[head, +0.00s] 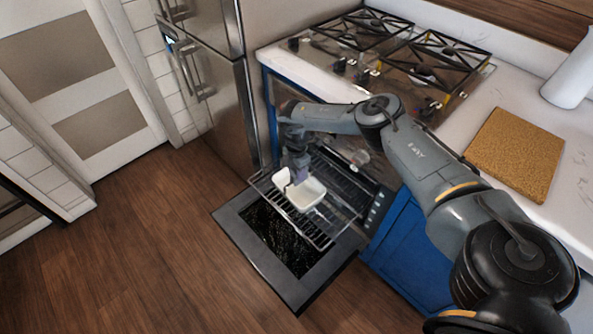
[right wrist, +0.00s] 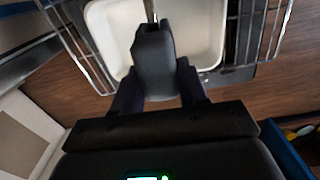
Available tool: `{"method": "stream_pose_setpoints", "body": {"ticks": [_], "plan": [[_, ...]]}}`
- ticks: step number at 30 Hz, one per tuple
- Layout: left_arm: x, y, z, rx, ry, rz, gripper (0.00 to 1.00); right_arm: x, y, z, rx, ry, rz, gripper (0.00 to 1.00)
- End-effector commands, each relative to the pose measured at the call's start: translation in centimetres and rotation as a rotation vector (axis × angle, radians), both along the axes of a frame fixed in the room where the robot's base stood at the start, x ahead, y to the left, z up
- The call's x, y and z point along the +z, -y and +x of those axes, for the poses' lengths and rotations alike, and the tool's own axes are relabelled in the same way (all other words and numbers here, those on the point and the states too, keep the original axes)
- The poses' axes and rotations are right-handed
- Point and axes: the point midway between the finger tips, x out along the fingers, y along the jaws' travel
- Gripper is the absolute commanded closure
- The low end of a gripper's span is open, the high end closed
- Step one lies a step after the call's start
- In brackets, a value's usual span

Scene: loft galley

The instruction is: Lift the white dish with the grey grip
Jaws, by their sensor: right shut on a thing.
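The white dish (head: 309,195) is at the oven's pulled-out wire rack, over the open oven door. In the right wrist view the white dish (right wrist: 200,30) fills the top middle, with my gripper in front of its centre. My right gripper (head: 297,178) reaches down from above and is shut on the dish's grey grip. My left gripper is not in view.
The wire rack (head: 322,238) sticks out above the lowered oven door (head: 232,222). A steel fridge (head: 215,100) stands to the left. A gas hob (head: 430,65) and a cork-coloured board (head: 515,150) are on the counter above. The wooden floor (head: 130,250) is clear.

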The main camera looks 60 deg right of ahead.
Motion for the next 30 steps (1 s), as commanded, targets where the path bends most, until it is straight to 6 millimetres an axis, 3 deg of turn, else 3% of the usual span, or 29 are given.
{"method": "stream_pose_setpoints", "body": {"ticks": [16,30], "plan": [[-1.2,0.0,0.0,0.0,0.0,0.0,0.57,-2.0,-0.1,0.0,0.0,0.0,0.0,0.93],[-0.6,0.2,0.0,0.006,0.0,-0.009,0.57,-1.3,0.0,0.1,-0.001,0.001,0.0,0.93]]}}
